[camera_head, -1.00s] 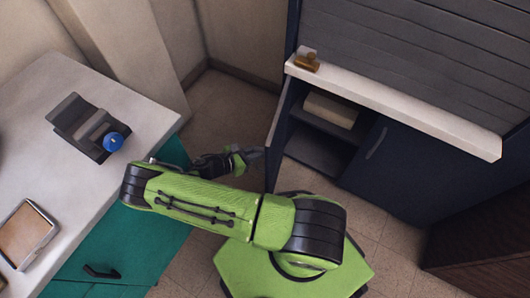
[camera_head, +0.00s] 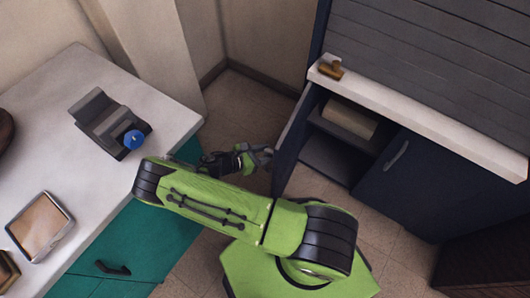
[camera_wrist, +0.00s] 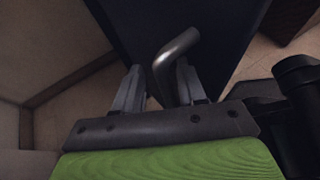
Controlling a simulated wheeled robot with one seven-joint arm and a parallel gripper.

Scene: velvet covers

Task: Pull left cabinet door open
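The left cabinet door (camera_head: 293,140) is dark navy and stands swung out from the cabinet, seen nearly edge-on in the head view. The shelves behind it show. In the wrist view the door's dark face (camera_wrist: 135,25) fills the upper middle, with its grey bar handle (camera_wrist: 176,50) standing out. My gripper (camera_head: 266,157) is at the door's outer side. In the wrist view my gripper (camera_wrist: 160,82) has its fingers apart with the handle between them, closer to the right finger. Whether that finger touches it, I cannot tell.
The right cabinet door (camera_head: 415,185) is shut. A box (camera_head: 350,118) sits on a shelf. A brass-coloured object (camera_head: 330,68) stands on the white top. A counter (camera_head: 60,110) with teal drawers is at left, close to my arm. Floor shows behind my gripper.

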